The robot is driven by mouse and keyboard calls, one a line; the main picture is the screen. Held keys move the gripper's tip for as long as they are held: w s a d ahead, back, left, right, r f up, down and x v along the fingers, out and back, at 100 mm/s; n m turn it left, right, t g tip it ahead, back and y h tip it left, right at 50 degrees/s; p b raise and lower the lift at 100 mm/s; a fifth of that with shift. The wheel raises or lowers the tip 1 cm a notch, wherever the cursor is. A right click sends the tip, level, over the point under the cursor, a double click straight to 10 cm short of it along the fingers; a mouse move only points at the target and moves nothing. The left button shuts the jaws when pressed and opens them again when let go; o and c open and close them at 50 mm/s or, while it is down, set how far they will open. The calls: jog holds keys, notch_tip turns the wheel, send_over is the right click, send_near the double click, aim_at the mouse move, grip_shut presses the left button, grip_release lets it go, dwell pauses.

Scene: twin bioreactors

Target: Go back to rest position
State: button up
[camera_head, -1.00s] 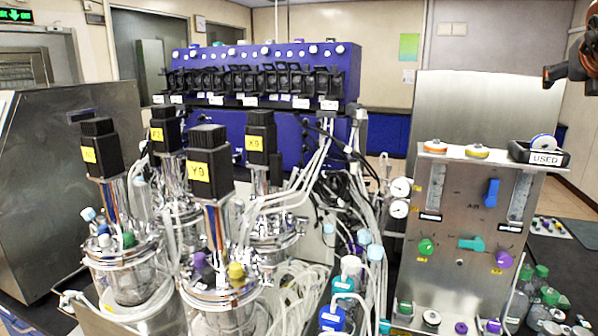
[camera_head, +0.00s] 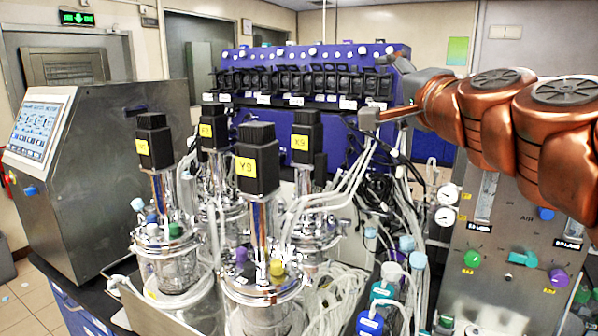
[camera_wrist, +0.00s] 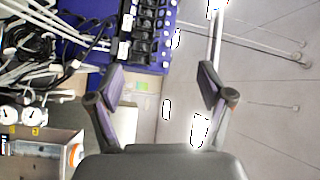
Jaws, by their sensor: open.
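My gripper shows in the wrist view (camera_wrist: 160,88) with its two fingers spread wide and nothing between them. In the head view my copper-coloured arm reaches in from the right edge, in front of the steel gas panel. The end of my gripper (camera_head: 372,117) is near the right end of the blue pump unit (camera_head: 300,60); the fingers are hard to make out there. I cannot tell the gap between them. Several glass bioreactor vessels (camera_head: 262,290) with black motors and yellow labels stand left of and below my gripper.
A steel cabinet with a touchscreen (camera_head: 38,125) stands at the left. The steel gas panel (camera_head: 480,255) with gauges and coloured knobs is partly hidden by my arm. White tubing and capped bottles (camera_head: 372,320) crowd the middle. Open air lies above the vessels.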

jog(key=s+a+f+n+g, duration=0.3)
jog(key=f, duration=0.7)
jog(key=s+a+f+n+g+y, duration=0.1)
jog(key=s+a+f+n+g, duration=0.2)
jog(key=f, duration=0.6)
jog(key=s+a+f+n+g, duration=0.2)
jog(key=s+f+n+g, duration=0.15)
jog(key=f, duration=0.65)
jog(key=s+d+f+n+g+h, duration=0.1)
jog(key=s+d+f+g+h, duration=0.1)
jog(key=s+d+f+g, duration=0.3)
jog(key=s+d+f+n+g+h, duration=0.2)
jog(key=s+d+f+g, duration=0.3)
jog(key=s+f, duration=0.8)
jog(key=s+d+h, duration=0.1)
jog(key=s, duration=0.4)
jog(key=shift+s+f+g+b, duration=0.15)
jog(key=shift+f+g+b, duration=0.2)
jog(key=shift+f, duration=0.05)
